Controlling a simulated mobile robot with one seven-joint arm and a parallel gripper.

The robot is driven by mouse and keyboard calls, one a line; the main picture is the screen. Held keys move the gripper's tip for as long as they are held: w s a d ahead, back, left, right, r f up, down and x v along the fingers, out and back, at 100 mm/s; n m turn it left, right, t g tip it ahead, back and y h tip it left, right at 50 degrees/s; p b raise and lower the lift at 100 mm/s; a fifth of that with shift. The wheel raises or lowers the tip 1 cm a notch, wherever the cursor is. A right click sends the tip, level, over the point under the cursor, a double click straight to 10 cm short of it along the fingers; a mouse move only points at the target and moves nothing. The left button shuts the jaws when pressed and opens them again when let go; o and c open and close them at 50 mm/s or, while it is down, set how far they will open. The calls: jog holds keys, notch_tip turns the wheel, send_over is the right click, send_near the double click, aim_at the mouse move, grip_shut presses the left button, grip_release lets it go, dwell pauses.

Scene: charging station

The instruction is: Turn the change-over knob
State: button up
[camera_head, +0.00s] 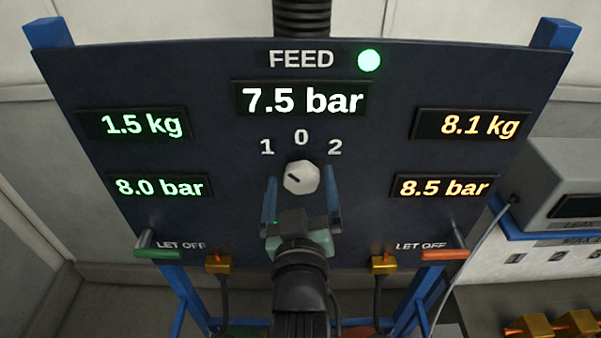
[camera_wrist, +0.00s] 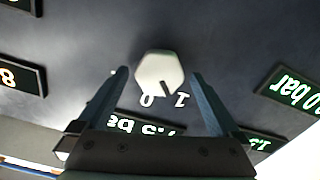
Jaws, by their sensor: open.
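The change-over knob (camera_head: 301,177) is a pale, many-sided knob on the dark feed panel (camera_head: 220,58), below the marks 1, 0 and 2. Its dark pointer line aims up and left, toward the 1. My gripper (camera_head: 300,188) is open, its two blue fingers to the left and right of the knob. In the wrist view the knob (camera_wrist: 158,67) shows between the fingertips, with a gap on each side. I cannot tell how far the tips reach along the knob's depth.
A green-handled let-off lever (camera_head: 158,252) and an orange-handled one (camera_head: 444,254) stick out at the lower corners. Brass fittings with cables (camera_head: 218,264) (camera_head: 383,263) sit below the panel. A grey box (camera_head: 570,185) stands at the right. A green lamp (camera_head: 369,61) is lit.

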jog(key=shift+w, duration=0.35)
jog(key=c, duration=1.3)
